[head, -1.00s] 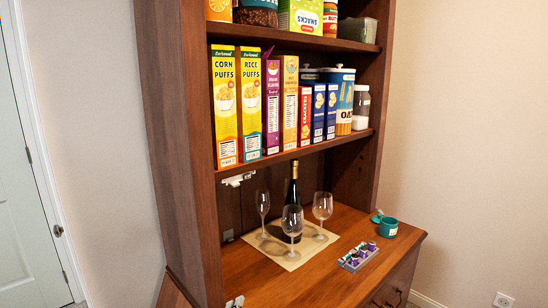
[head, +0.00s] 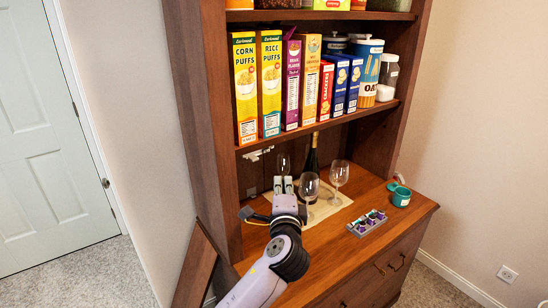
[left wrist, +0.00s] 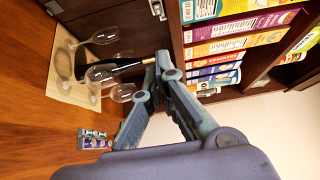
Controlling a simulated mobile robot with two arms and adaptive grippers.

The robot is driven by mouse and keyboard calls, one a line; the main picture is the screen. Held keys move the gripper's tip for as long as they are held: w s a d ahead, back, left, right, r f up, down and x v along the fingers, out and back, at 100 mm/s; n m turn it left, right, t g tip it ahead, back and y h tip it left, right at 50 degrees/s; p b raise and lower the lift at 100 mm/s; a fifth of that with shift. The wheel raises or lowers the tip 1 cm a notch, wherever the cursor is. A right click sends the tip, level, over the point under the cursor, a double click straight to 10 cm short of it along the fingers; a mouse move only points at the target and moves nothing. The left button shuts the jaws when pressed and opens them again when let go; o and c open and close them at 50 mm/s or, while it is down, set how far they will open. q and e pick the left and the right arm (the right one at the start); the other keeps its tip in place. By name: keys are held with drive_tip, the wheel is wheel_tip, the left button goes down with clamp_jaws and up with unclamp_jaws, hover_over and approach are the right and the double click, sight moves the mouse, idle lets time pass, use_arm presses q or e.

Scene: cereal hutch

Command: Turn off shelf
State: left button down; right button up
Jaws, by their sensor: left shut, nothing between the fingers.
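The wooden hutch shelf (head: 330,122) holds a row of cereal boxes and jars. A small white fitting (head: 254,155) sits just under its left end; I cannot tell whether it is a switch. A similar pale fitting shows at the top of the left wrist view (left wrist: 157,8). My left gripper (head: 283,180) is below the shelf, above the counter's left part, pointing into the hutch. Its fingertips (left wrist: 162,60) are together with nothing between them. It appears apart from the fitting. It partly hides the glasses behind it. My right gripper is not in view.
Wine glasses (head: 338,176) and a dark bottle (head: 312,160) stand on a mat (head: 325,212) close to my left gripper. A grey tray (head: 368,224) and teal cup (head: 401,197) are at the right. The counter front (head: 330,257) is clear.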

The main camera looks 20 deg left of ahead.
use_arm(q)
drive_tip(key=p, duration=0.3)
approach(266, 151)
drive_tip(key=w+d, duration=0.3)
drive_tip(key=w, duration=0.2)
drive_tip(key=a, duration=0.1)
drive_tip(key=w+a, duration=0.1)
drive_tip(key=a+p, duration=0.1)
drive_tip(key=shift+w+a+f, duration=0.1)
drive_tip(key=shift+w+f, duration=0.3)
